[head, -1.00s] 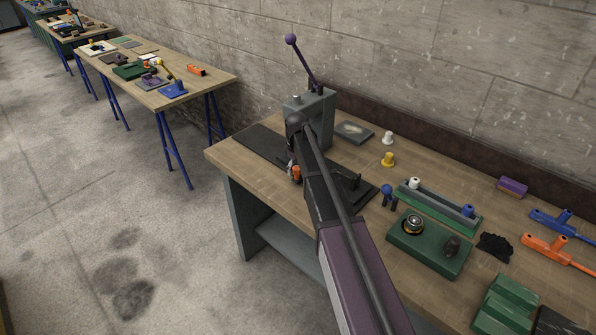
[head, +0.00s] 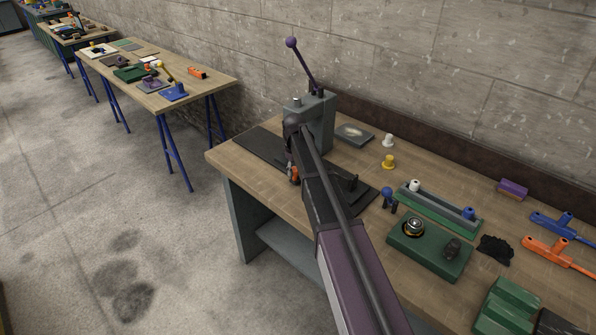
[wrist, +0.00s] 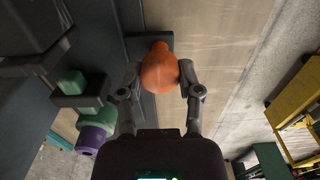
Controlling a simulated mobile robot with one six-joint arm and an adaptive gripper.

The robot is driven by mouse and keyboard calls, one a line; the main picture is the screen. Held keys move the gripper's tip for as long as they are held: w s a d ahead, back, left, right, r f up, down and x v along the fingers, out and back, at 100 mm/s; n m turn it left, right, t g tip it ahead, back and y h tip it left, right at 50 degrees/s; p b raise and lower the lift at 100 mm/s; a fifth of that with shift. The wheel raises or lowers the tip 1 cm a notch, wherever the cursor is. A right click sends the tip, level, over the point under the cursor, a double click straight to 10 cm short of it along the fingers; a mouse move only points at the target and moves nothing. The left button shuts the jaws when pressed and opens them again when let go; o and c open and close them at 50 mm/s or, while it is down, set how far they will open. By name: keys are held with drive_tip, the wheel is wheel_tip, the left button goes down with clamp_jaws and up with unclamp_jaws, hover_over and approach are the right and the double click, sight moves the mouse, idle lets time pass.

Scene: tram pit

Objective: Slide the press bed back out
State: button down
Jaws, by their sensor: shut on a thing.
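The press (head: 318,122) stands on the workbench, a grey upright body with a purple ball-ended lever (head: 303,62) raised on top. Its dark base plate (head: 257,147) lies flat along the bench. My gripper (head: 291,171) is at the front side of the press, partly hidden by my arm. It is shut on an orange knob (wrist: 158,68), which sits between the two fingers in the wrist view; the knob also shows in the head view (head: 295,176). The press bed itself is mostly hidden behind my arm, so its exact position cannot be told.
Green pieces (wrist: 72,83) and a purple round piece (wrist: 92,138) lie left of my gripper in the wrist view. A green fixture block (head: 430,250) and a white knob (head: 388,139) stand right of the press. Open floor (head: 110,220) lies left of the bench.

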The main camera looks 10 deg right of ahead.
drive_tip(key=w+a, duration=0.4)
drive_tip(key=w, duration=0.2)
drive_tip(key=w+a, duration=0.5)
drive_tip(key=w, duration=0.1)
drive_tip(key=w+a, duration=0.4)
drive_tip(key=w, duration=0.3)
drive_tip(key=shift+a, duration=0.2)
drive_tip(key=shift+c, duration=1.3)
unclamp_jaws()
drive_tip(key=shift+a, duration=0.1)
drive_tip(key=shift+s, duration=0.15)
drive_tip(key=s+d+m, duration=0.1)
drive_tip(key=s+d, duration=0.1)
drive_tip(key=s, duration=0.5)
drive_tip(key=s+d+m, duration=0.1)
drive_tip(key=s+d, duration=0.2)
drive_tip(key=s, duration=0.4)
drive_tip(key=s+d+m, duration=0.1)
drive_tip(key=s+d, duration=0.2)
drive_tip(key=s, duration=0.5)
drive_tip(key=shift+d, duration=0.2)
drive_tip(key=s+d+m, duration=0.2)
drive_tip(key=s+d, duration=0.1)
drive_tip(key=s, duration=1)
drive_tip(key=s+d+m, duration=0.2)
drive_tip(key=s+d, duration=0.1)
drive_tip(key=s, duration=1.1)
drive_tip(key=shift+d, duration=0.25)
